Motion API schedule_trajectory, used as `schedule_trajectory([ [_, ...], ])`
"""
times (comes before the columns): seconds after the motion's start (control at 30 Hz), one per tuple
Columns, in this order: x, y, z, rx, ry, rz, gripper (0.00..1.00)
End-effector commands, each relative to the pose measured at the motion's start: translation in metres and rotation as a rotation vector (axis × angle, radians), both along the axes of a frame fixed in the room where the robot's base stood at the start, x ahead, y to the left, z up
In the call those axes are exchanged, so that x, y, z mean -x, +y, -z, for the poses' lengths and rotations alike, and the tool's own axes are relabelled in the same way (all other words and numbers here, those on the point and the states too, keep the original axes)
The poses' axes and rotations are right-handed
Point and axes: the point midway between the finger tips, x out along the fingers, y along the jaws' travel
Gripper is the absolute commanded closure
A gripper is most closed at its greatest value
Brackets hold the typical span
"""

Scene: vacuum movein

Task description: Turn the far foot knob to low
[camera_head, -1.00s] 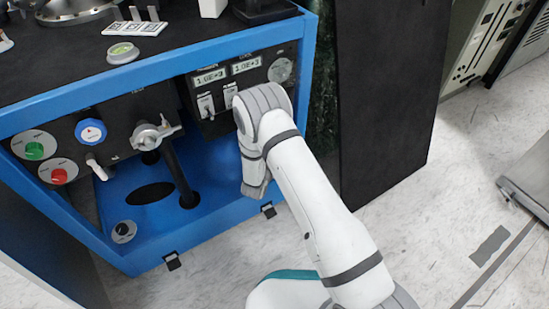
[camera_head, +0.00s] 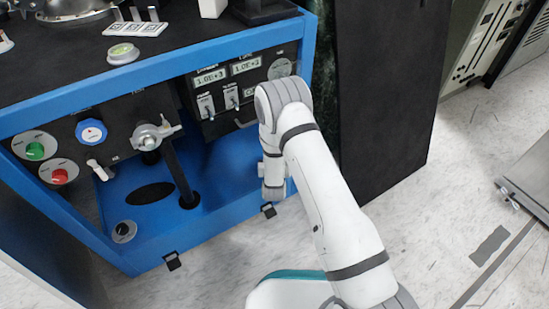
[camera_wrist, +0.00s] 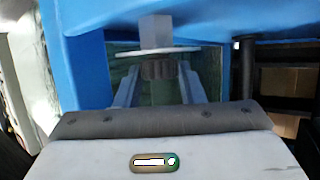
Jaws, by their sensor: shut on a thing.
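The far foot knob (camera_wrist: 158,68) shows in the wrist view as a dark ribbed knob below a pale disc, with a grey block above it by the blue frame. My gripper (camera_wrist: 160,76) has a finger on each side of it and is shut on it. Its setting cannot be read. In the head view my arm hides the far knob, and my wrist is low at the right end of the blue frame. A similar grey-plated foot knob (camera_head: 123,232) sits at the near left of the blue base.
The blue cabinet (camera_head: 215,242) carries a red button (camera_head: 60,176), a green button (camera_head: 35,151), a blue knob (camera_head: 91,132) and a valve handle (camera_head: 150,138). A black panel (camera_head: 385,100) stands right of my arm.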

Motion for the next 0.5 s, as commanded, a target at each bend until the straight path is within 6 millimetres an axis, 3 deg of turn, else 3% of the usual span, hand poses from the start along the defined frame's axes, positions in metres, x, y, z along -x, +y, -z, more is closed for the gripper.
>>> schedule_trajectory([
  [0.5, -0.001, -0.0022, -0.0009, -0.003, -0.003, -0.107, 0.87],
])
